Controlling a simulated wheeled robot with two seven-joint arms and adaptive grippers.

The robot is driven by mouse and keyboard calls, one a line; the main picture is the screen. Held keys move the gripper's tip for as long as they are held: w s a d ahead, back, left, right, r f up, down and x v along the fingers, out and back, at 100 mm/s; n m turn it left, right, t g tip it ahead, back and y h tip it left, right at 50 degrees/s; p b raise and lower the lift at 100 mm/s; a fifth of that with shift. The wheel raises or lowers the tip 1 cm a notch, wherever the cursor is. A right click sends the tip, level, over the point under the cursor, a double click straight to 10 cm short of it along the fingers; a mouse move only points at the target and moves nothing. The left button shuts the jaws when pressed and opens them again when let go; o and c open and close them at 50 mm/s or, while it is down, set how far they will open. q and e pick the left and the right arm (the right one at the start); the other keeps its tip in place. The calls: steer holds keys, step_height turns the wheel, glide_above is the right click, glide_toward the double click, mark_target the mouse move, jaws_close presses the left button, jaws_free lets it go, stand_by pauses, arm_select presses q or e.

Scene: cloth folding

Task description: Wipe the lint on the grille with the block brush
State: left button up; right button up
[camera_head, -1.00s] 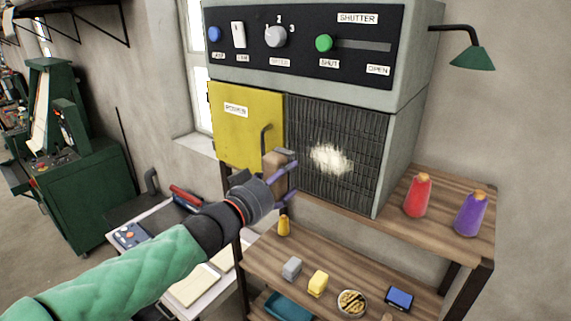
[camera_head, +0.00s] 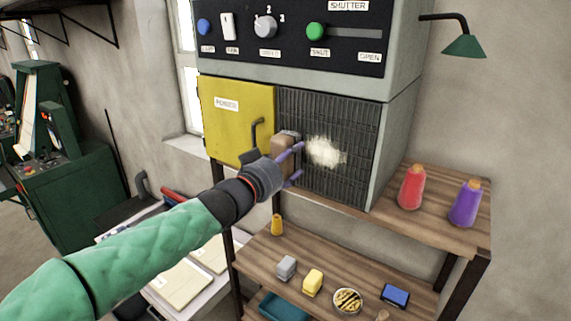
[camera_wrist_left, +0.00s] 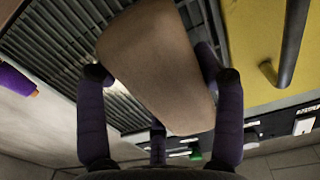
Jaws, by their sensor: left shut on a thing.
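The dark ribbed grille (camera_head: 350,118) is on the front of the grey cabinet, right of the yellow door. A pale fluffy patch of lint (camera_head: 326,152) clings to its middle left. My left gripper (camera_head: 292,162) is shut on the brown block brush (camera_head: 282,150) and holds it before the grille's left edge, just left of the lint. In the left wrist view the brush (camera_wrist_left: 160,65) fills the middle between the purple fingers, with the grille (camera_wrist_left: 60,45) behind it. Whether the brush touches the grille is unclear. My right gripper is not in view.
The yellow door (camera_head: 235,120) has a protruding handle (camera_head: 257,133) close to my left gripper. Red (camera_head: 411,188) and purple (camera_head: 466,204) spools stand on the shelf at right. A lower shelf (camera_head: 330,262) holds small blocks, a bowl and a blue-screened device.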

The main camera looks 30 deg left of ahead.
mark_target(339, 163)
arm_select(q)
steer(key=shift+w+b, duration=0.3)
steer(key=shift+w, duration=0.65)
stand_by(0.7)
steer(key=shift+d, duration=0.1)
steer(key=b, duration=0.1)
steer(key=d+b, duration=0.1)
steer(key=shift+s+d+f+b, duration=0.1)
steer(key=shift+s+d+b, duration=0.05)
steer(key=shift+d+b, duration=0.15)
steer(key=d+b, duration=0.1)
steer(key=b, duration=0.2)
steer(key=shift+s+d+b, duration=0.1)
steer(key=shift+d+b, duration=0.2)
steer(key=shift+d, duration=0.1)
steer(key=d+b, duration=0.1)
steer(key=b, duration=0.4)
steer(key=shift+d, duration=0.25)
steer(key=d+b, duration=0.1)
steer(key=b, duration=0.3)
steer(key=shift+d, duration=0.4)
steer(key=d+b, duration=0.2)
steer(key=b, duration=0.1)
steer(key=shift+s, duration=0.1)
steer(key=shift+d+b, duration=0.5)
steer(key=shift+b, duration=0.15)
steer(key=shift+s+d, duration=0.1)
steer(key=shift+d, duration=0.25)
